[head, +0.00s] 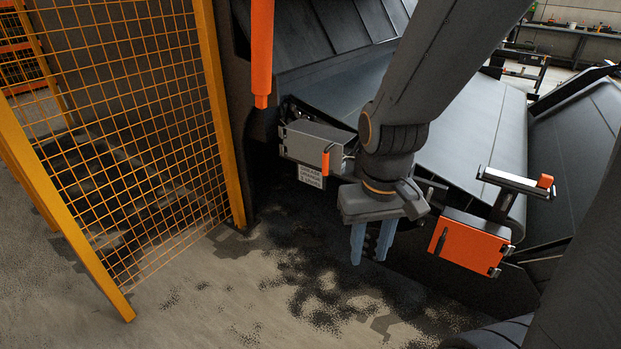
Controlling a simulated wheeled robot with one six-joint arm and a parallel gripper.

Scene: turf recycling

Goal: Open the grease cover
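An orange rectangular cover (468,247), which looks like the grease cover, is on the machine right of my gripper. It has a dark handle (441,241) near its left edge and pale hinge-like fittings on its right edge. It appears shut. My gripper (369,258) points down with two blue fingers, apart from each other and from the cover. A dark, knobbly shape shows between the fingers, seemingly behind them; no held object is clear.
A grey box (312,143) with an orange handle and small sign is left of my gripper. A grey bracket (516,181) with an orange end sits above the cover. A yellow mesh fence (150,150) stands left. The stained floor (250,290) in front is open.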

